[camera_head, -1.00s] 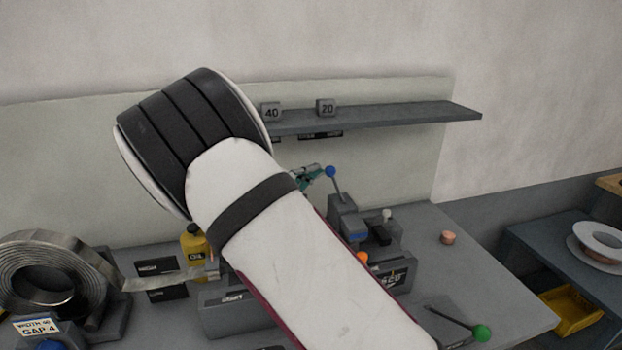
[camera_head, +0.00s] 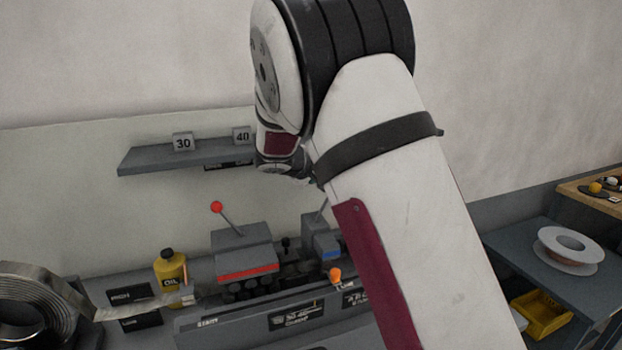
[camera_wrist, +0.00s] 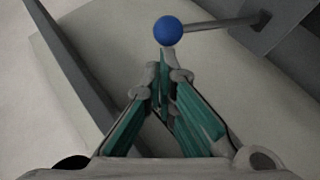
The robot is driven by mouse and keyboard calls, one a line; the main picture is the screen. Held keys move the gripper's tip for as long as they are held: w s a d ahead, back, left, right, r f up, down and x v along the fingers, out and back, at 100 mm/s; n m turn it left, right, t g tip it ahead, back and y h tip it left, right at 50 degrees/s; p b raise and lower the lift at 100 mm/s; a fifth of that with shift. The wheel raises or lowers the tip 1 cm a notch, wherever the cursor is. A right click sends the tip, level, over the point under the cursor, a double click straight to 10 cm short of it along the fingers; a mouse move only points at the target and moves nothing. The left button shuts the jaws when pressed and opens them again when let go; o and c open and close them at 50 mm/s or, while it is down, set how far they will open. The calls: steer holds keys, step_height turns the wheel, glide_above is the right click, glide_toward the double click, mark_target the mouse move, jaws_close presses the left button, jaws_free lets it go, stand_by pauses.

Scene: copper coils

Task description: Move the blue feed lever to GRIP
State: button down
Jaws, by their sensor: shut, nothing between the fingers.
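The blue ball (camera_wrist: 168,30) of the feed lever shows in the wrist view, with its thin rod (camera_wrist: 215,24) running right to a grey housing. My gripper (camera_wrist: 164,68) is shut and empty; its fingertips are right at the ball's edge, and I cannot tell whether they touch it. In the head view, the lever's rod (camera_head: 322,211) leans up to the right from the blue-striped housing (camera_head: 322,242). The ball and my gripper are hidden behind my arm there. Any GRIP marking is not readable.
A red-knobbed lever (camera_head: 216,207) stands on the red-striped housing to the left. A shelf (camera_head: 190,154) with number blocks hangs above. An oil bottle (camera_head: 170,271) and a metal coil (camera_head: 30,310) are at left. A small orange knob (camera_head: 335,274) sits in front.

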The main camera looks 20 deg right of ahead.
steer(key=shift+d+f, duration=0.1)
steer(key=shift+d, duration=0.4)
steer(key=shift+d, duration=0.1)
